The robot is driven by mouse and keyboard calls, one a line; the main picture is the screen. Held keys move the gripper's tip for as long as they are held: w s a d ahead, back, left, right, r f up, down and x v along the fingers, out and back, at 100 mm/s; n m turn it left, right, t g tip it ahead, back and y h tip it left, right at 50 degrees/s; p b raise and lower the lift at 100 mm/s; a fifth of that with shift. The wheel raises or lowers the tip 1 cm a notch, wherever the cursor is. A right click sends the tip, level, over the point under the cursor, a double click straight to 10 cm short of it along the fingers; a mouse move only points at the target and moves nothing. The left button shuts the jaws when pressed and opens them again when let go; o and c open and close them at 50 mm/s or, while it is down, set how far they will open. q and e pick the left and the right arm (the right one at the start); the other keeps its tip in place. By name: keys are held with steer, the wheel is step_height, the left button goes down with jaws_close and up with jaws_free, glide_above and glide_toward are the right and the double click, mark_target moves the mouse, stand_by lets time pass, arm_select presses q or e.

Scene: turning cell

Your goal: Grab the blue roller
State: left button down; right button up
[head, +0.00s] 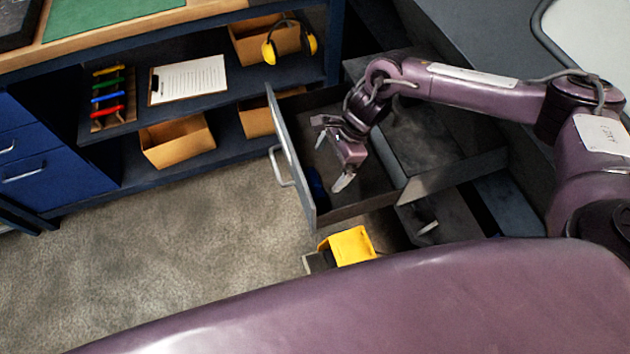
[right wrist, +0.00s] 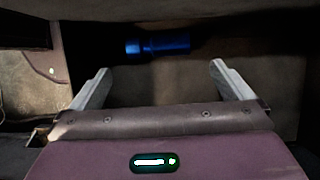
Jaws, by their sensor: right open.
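The blue roller (head: 315,183) lies inside an open drawer (head: 361,205), close to the drawer's front panel; in the head view it is dark and partly hidden by the panel. In the right wrist view the blue roller (right wrist: 158,45) lies crosswise beyond the fingertips, roughly centred between them. My right gripper (head: 331,154) reaches into the drawer. It is open and empty, with its two fingers apart in the right wrist view (right wrist: 160,72), not touching the roller. My left gripper is not in view.
The drawer's side wall and front panel (head: 292,165) surround my right gripper. A yellow bin (head: 347,246) stands below the drawer. A blue shelf unit at the back left holds a clipboard (head: 188,79), cardboard boxes (head: 177,143), screwdrivers (head: 106,98) and yellow earmuffs (head: 270,52). Floor at left is clear.

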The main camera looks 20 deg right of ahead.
mark_target(317, 181)
steer(key=p+x, duration=0.1)
steer(key=x, duration=0.4)
steer(key=shift+s+a+f+p, duration=0.1)
steer(key=shift+s+a+p, duration=0.05)
steer(key=shift+a+p, duration=0.2)
steer(key=shift+a+f, duration=0.1)
steer(key=shift+f, duration=0.35)
steer(key=c, duration=0.9)
steer(key=shift+c, duration=0.7)
steer(key=shift+r, duration=0.2)
